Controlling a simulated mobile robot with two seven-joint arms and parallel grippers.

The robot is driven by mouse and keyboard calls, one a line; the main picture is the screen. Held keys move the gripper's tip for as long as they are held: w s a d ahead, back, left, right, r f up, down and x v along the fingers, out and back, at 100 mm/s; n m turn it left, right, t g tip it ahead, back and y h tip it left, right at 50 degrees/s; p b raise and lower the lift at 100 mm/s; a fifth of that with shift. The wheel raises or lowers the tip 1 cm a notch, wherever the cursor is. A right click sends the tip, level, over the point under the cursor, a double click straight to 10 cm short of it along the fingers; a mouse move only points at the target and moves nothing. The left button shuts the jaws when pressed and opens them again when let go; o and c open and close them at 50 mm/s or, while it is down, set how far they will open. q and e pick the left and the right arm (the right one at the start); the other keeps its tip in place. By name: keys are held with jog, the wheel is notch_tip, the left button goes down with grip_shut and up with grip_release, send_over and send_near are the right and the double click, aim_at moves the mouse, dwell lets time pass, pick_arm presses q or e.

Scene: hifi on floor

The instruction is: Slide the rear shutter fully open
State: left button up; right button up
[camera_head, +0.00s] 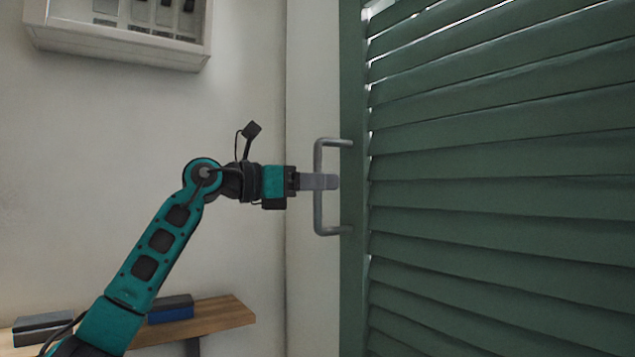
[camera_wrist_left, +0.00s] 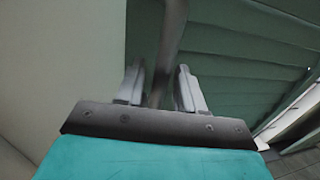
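The green louvred shutter (camera_head: 500,180) fills the right of the head view. A grey bar handle (camera_head: 319,160) is fixed to its left edge frame. My left gripper (camera_head: 335,182) is at the middle of the handle, level with it. In the left wrist view the handle (camera_wrist_left: 172,45) runs down between the two fingers of my left gripper (camera_wrist_left: 160,88). The fingers stand apart with gaps beside the bar, so the gripper looks open around it. The shutter slats (camera_wrist_left: 240,60) show behind. My right gripper is not in view.
A pale wall and post (camera_head: 312,80) stand left of the shutter. A white wall case (camera_head: 120,40) hangs at upper left. A wooden shelf (camera_head: 215,316) with dark and blue boxes (camera_head: 170,308) is at lower left, behind my left arm.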

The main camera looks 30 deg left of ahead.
pick_arm(q)
jog(key=shift+c, duration=0.2)
grip_shut()
dwell(0.4)
